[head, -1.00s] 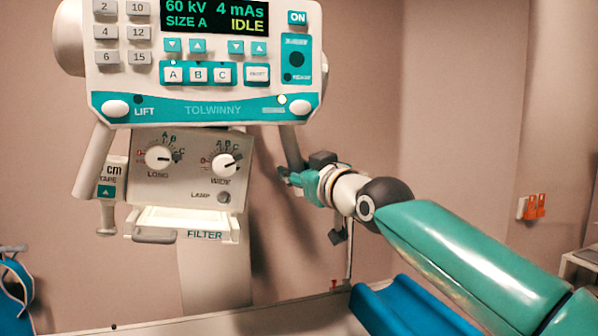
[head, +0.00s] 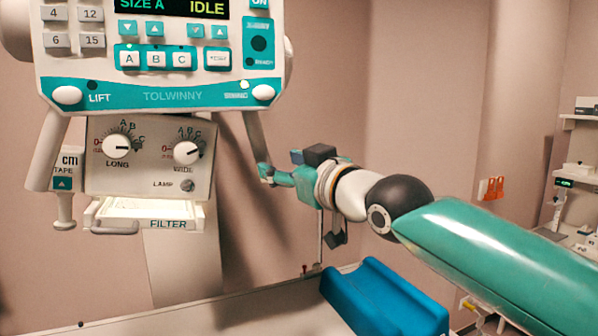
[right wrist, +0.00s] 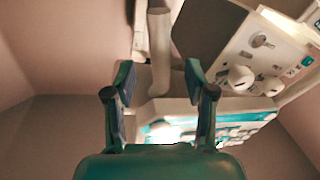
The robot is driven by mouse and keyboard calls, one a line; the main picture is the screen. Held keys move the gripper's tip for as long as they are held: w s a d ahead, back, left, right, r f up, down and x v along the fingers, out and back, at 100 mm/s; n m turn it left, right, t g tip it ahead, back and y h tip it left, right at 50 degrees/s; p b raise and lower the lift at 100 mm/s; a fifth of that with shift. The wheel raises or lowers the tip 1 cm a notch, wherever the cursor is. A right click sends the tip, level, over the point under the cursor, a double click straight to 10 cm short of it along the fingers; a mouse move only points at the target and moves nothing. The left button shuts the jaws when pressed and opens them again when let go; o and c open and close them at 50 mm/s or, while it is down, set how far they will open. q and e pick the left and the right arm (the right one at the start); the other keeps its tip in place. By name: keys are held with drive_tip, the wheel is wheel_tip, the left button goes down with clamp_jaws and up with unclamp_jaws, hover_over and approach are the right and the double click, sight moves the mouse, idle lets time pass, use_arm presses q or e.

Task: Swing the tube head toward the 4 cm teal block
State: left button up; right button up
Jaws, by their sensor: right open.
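The tube head (head: 150,155) hangs at the upper left of the head view, with its teal and white control panel (head: 160,95) cut off at the top. A grey handle bar (head: 254,143) slants down from the panel's right end; another handle (head: 48,150) is at its left. My right gripper (head: 265,173) is at the lower end of the right handle. In the right wrist view its open fingers (right wrist: 158,82) stand either side of the handle bar (right wrist: 160,45); I cannot tell whether they touch it. My left gripper is out of view. I make out no 4 cm teal block.
A pale table (head: 230,312) runs along the bottom, with a blue grooved support (head: 385,300) at its right end. Shelves with equipment (head: 580,117) stand at the far right.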

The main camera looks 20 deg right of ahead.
drive_tip(key=v, duration=0.4)
drive_tip(key=shift+s, duration=0.1)
drive_tip(key=shift+f, duration=0.1)
idle(0.3)
